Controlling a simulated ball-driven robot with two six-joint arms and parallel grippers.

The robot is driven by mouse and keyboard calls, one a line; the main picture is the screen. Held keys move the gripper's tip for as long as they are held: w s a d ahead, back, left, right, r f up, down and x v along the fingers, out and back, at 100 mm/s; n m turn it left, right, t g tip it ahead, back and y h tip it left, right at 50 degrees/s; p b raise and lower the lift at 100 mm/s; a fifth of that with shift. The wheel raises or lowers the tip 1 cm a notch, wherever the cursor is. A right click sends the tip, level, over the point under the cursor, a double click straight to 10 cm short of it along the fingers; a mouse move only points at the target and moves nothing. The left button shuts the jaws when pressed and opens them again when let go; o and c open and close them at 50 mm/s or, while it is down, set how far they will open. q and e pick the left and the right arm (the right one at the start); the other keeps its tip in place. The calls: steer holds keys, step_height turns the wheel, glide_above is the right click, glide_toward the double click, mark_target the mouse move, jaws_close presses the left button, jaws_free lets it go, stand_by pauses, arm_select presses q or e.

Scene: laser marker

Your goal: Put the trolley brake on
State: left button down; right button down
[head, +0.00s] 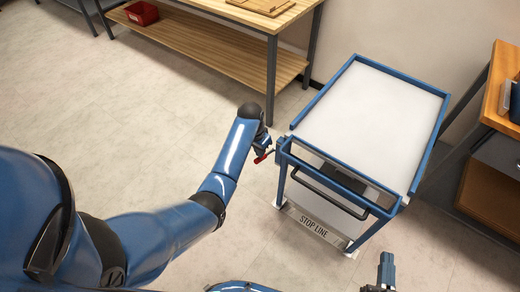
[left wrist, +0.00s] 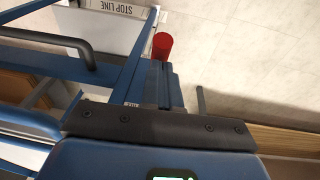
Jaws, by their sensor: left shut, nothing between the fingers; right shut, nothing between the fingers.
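The trolley (head: 372,108) has a blue frame, a white top and a black push handle (head: 330,194); the handle also shows in the left wrist view (left wrist: 50,38). A red brake lever end (head: 263,158) shows at the trolley's near left corner. In the left wrist view it is a red cylinder (left wrist: 162,46) just beyond my fingertips; I cannot tell whether they touch. My left gripper (head: 265,147) is shut and empty, beside that corner post. Its blue fingers (left wrist: 160,84) show together. My right gripper (head: 386,260) is shut and empty, low in front of the trolley's right side.
A plate marked STOP LINE (head: 314,222) lies on the floor under the trolley's near edge. A wooden workbench (head: 195,48) with a red bin (head: 141,13) stands behind left. Another bench (head: 500,95) stands close on the right. The floor at left is clear.

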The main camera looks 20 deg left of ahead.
mark_target(255, 163)
arm_select(q)
steer(key=shift+s+a+f+t, duration=0.15)
steer(key=shift+s+f+t, duration=0.25)
steer(key=shift+s, duration=0.05)
steer(key=f+t, duration=0.1)
steer(key=s+f+t+h, duration=0.1)
steer(key=s+f+t, duration=0.1)
steer(key=shift+a+f+b, duration=0.35)
step_height(255, 163, down, 6)
steer(key=t+h+b, duration=0.2)
steer(key=t+b, duration=0.2)
steer(key=b, duration=0.5)
steer(key=shift+s+a+f+t, duration=0.15)
steer(key=shift+s+t, duration=0.15)
steer(key=shift+s+f, duration=0.1)
